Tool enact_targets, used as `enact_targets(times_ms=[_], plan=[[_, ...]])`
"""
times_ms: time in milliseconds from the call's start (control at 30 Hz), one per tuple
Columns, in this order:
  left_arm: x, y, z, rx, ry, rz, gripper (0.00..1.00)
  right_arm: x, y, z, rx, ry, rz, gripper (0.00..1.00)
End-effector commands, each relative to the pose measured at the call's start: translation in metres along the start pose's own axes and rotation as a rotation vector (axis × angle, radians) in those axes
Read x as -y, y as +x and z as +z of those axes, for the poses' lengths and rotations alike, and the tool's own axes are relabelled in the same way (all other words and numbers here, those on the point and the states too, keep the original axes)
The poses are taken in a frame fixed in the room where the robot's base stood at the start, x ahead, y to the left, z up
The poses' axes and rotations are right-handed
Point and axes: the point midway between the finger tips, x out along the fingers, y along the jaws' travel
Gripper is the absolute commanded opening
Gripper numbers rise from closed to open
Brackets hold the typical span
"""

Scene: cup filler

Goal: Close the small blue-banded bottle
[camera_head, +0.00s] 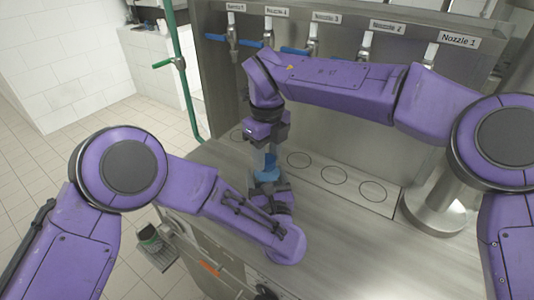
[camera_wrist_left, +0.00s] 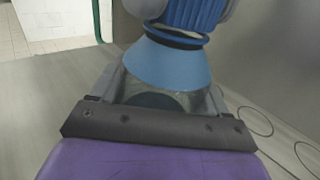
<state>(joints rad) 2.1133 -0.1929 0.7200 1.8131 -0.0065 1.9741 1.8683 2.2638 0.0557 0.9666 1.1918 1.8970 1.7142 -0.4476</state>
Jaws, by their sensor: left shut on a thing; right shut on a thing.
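The small blue-banded bottle (camera_head: 266,165) stands upright in the gap between my two grippers, partly hidden by them. In the left wrist view its wide blue band (camera_wrist_left: 165,65) slopes up to a dark blue ring. A ribbed blue cap (camera_wrist_left: 195,14) is at the top of the bottle; I cannot tell whether it is fully seated. My left gripper (camera_head: 268,184) is shut around the lower body of the bottle, its fingers on both sides. My right gripper (camera_head: 265,148) reaches down from above and is shut on the cap, with grey fingers on either side of it.
A steel counter (camera_head: 340,250) lies under the bottle, with a row of marked circles (camera_head: 335,175) to its right. Labelled nozzles with blue levers (camera_head: 297,51) hang on the panel behind. A green pole (camera_head: 184,80) stands at left. The counter's front right is clear.

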Motion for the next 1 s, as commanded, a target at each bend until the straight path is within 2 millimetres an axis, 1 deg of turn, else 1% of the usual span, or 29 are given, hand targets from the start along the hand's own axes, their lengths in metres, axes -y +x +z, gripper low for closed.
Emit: enact_targets(times_ms=[33, 100, 300, 400, 433, 567, 600, 667, 700, 1000], plan=[[0.0001, -0.0001, 0.0, 0.0, 0.0, 0.0, 0.0, 0.0003, 0.0002, 0.0001, 0.001, 0.14, 0.001, 0.06], [0.0001, -0.0001, 0.0, 0.0, 0.0, 0.0, 0.0, 0.0003, 0.0005, 0.0001, 0.0, 0.359, 0.002, 0.06], [0.0001, -0.0001, -0.0001, 0.0, 0.0, 0.0, 0.0, 0.0001, 0.0007, 0.0001, 0.0, 0.955, 0.001, 0.06], [0.0001, -0.0001, -0.0001, 0.0, 0.0, 0.0, 0.0, 0.0002, 0.0009, 0.0001, 0.0, 1.172, 0.001, 0.06], [0.0001, -0.0001, -0.0001, 0.0, 0.0, 0.0, 0.0, 0.0003, 0.0009, 0.0001, 0.0, 1.221, 0.0, 0.06], [0.0001, -0.0001, -0.0001, 0.0, 0.0, 0.0, 0.0, 0.0004, 0.0008, 0.0001, 0.001, 1.222, -0.001, 0.06], [0.0001, -0.0002, -0.0001, 0.0, 0.0, 0.0, 0.0, 0.0004, 0.0008, 0.0001, 0.001, 1.222, -0.001, 0.46], [0.0001, -0.0002, -0.0002, 0.0, 0.0, 0.0, 0.0, 0.0004, 0.0008, 0.0001, 0.001, 1.221, -0.001, 0.65], [0.0001, -0.0002, -0.0002, 0.0, 0.0, 0.0, 0.0, 0.0004, 0.0008, 0.0001, 0.001, 1.221, -0.001, 0.72], [0.0, -0.0002, -0.0002, -0.001, 0.0, 0.0, 0.0, 0.0001, -0.0012, 0.0001, 0.001, 1.219, -0.001, 0.72]])
